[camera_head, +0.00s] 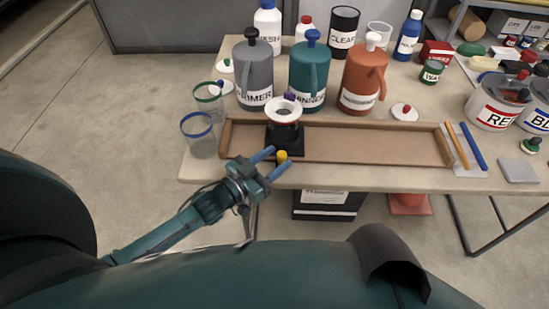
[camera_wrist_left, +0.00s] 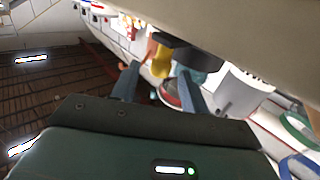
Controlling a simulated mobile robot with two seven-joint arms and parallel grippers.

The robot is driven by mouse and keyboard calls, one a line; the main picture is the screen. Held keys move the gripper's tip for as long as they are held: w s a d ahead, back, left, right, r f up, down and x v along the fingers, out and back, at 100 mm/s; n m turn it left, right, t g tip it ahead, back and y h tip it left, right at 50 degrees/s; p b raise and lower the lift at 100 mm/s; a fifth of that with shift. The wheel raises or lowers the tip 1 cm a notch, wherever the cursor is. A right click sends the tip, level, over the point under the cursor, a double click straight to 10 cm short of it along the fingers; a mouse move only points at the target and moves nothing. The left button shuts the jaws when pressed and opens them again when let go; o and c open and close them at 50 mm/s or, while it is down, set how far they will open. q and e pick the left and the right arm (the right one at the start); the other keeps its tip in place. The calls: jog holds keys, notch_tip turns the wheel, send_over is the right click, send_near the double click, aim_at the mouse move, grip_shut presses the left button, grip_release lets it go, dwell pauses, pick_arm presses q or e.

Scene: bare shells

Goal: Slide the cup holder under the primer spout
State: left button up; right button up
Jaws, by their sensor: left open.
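The cup holder (camera_head: 285,139) is a black block with a yellow knob (camera_head: 282,156) on its near side. It stands toward the left end of a long wooden tray (camera_head: 375,147), carrying a white cup with a red band (camera_head: 284,110). The grey primer pitcher (camera_head: 252,70) stands behind and left of it; its spout is hard to make out. The teal thinner pitcher (camera_head: 309,75) is behind and slightly right. My left gripper (camera_head: 279,158) is open, its fingers on either side of the knob. The wrist view shows the knob (camera_wrist_left: 160,60) between the fingertips; contact is unclear.
Two clear glasses with green (camera_head: 208,92) and blue (camera_head: 198,130) rims stand left of the tray. An orange pitcher (camera_head: 363,78) stands behind it. Red and blue paint pots are right. The tray is clear to the right of the holder.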

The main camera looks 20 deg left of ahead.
pick_arm(q)
jog(key=shift+w+d, duration=0.15)
jog(key=shift+w, duration=0.05)
jog(key=shift+c, duration=0.6)
grip_shut()
